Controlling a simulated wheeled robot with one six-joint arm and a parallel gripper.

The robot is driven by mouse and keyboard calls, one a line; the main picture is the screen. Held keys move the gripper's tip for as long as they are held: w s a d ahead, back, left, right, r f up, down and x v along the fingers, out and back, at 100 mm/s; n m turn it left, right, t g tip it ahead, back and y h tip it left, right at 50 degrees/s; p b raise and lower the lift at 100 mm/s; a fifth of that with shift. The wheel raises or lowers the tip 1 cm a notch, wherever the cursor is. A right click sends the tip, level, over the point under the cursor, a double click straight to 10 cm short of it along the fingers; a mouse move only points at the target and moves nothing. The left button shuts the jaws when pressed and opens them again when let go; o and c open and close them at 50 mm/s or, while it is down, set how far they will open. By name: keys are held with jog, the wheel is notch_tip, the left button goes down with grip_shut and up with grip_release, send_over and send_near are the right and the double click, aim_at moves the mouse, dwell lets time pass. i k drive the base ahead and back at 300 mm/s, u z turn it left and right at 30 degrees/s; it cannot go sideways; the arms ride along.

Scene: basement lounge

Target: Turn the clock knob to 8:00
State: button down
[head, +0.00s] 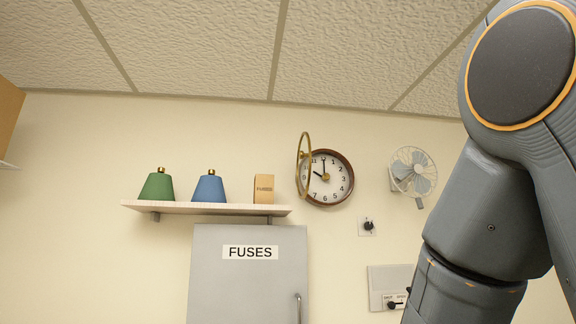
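A round wall clock (339,189) with a dark brown rim and white face hangs right of the shelf. Its brass-framed cover (303,165) stands swung open on the left side and hides part of the face's left edge. A small brass knob (326,178) sits at the centre of the face. The short hand points up and left, near 10, and the long hand points to 12, so it reads about 10:00. My arm fills the right side of the head view, apart from the clock in the picture. My gripper is out of view.
A shelf (180,206) left of the clock holds a green shade (157,187), a blue shade (209,188) and a small box (264,189). A grey FUSES cabinet (215,285) is below. Right are a fan (413,172), a wall switch (367,226) and a switch panel (390,279).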

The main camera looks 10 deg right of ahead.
aim_at(325, 176)
jog(key=i, duration=0.95)
